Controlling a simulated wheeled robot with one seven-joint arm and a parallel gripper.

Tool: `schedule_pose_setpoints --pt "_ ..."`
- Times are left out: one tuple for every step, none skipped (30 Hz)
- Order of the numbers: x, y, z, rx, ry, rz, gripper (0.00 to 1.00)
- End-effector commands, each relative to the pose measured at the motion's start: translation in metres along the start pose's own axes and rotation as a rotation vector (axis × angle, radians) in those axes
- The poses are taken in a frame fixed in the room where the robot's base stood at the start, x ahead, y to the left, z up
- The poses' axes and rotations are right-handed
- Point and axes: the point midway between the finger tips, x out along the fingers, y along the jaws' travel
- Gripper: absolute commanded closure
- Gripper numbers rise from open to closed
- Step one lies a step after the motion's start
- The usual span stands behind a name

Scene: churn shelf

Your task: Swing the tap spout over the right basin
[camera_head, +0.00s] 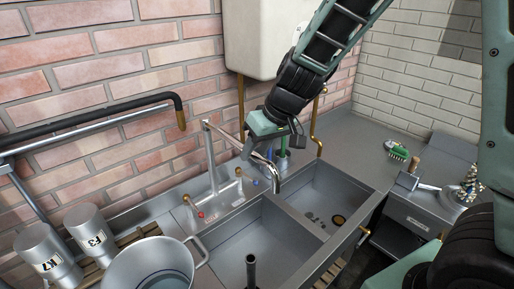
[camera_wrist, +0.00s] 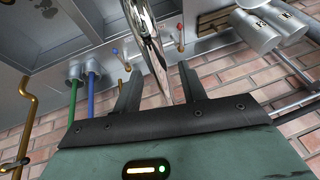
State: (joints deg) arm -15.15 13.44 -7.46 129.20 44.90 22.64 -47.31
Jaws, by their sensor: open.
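The sink has a left basin (camera_head: 250,240) and a right basin (camera_head: 325,195) with a divider between them. The chrome tap spout (camera_head: 262,167) reaches right from its column (camera_head: 210,155), and its tip appears near the back end of the divider. My gripper (camera_head: 272,147) is above the spout, pointing down. In the wrist view the spout (camera_wrist: 147,35) runs between the two spread fingers of my gripper (camera_wrist: 160,88). The fingers are open; whether either touches the spout is unclear.
A green and a blue handle stand in a cup (camera_wrist: 77,70) behind the right basin. Brass pipes (camera_head: 317,125) rise beside it. Two metal cups (camera_head: 85,228) and a pot (camera_head: 150,265) are at the left. A white tank (camera_head: 265,40) hangs above. The right counter (camera_head: 365,142) is partly clear.

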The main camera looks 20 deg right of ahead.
Motion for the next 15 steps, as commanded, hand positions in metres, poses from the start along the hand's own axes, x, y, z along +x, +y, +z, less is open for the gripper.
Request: schedule_pose_setpoints --pt "-0.0001 0.0000 -0.0001 0.000 0.000 0.000 0.59" --pt "-0.0002 0.0000 -0.0001 0.000 0.000 0.000 0.59" --pt "-0.0002 0.0001 -0.0001 0.000 0.000 0.000 0.61" --pt "-0.0002 0.0001 -0.0001 0.000 0.000 0.000 0.70" --pt "-0.0003 0.0001 -0.0001 0.001 0.000 0.000 0.78" --pt "-0.0003 0.0001 -0.0001 0.001 0.000 0.000 0.89" --pt "-0.0003 0.0001 -0.0001 0.001 0.000 0.000 0.97" --pt "-0.0003 0.0001 -0.0001 0.001 0.000 0.000 1.00" --pt "-0.0003 0.0001 -0.0001 0.001 0.000 0.000 1.00" --pt "-0.0004 0.0001 -0.0001 0.001 0.000 0.000 1.00" --pt "-0.0003 0.0002 -0.0001 0.001 0.000 0.000 1.00" --pt "-0.0002 0.0005 -0.0001 0.000 0.000 0.000 1.00" --pt "0.0000 0.0010 -0.0001 -0.001 0.000 -0.001 1.00" --pt "0.0002 0.0018 -0.0001 -0.003 0.000 -0.002 1.00" --pt "0.0004 0.0033 -0.0001 -0.007 -0.001 -0.004 1.00"
